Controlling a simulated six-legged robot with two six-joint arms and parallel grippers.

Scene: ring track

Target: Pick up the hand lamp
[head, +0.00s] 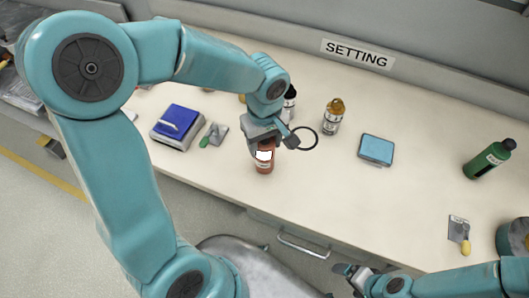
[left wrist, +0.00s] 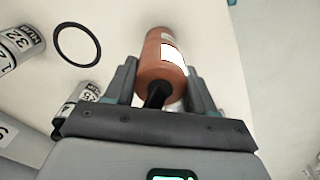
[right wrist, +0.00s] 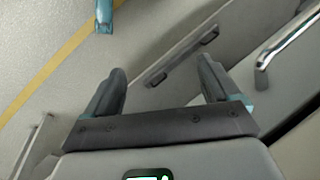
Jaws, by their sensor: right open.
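My left gripper (head: 262,143) has its fingers around the upper part of a red-brown bottle (head: 264,160) with a white label. In the left wrist view the bottle (left wrist: 160,54) lies between the fingers, its black neck towards the palm. The fingers stand closer together than those of my right gripper. I cannot tell whether the bottle's base touches the bench. My right gripper (head: 345,276) is open and empty by the bench front; the right wrist view shows floor and drawer front between its fingers. I cannot make out a hand lamp in these views.
The bench (head: 330,205) holds a blue-topped scale-like device (head: 176,121), an amber bottle (head: 333,117), a black ring (head: 307,138), a blue box (head: 376,149) and a green bottle (head: 488,159). A metal drawer handle (head: 303,248) juts from the front. The bench's right middle is clear.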

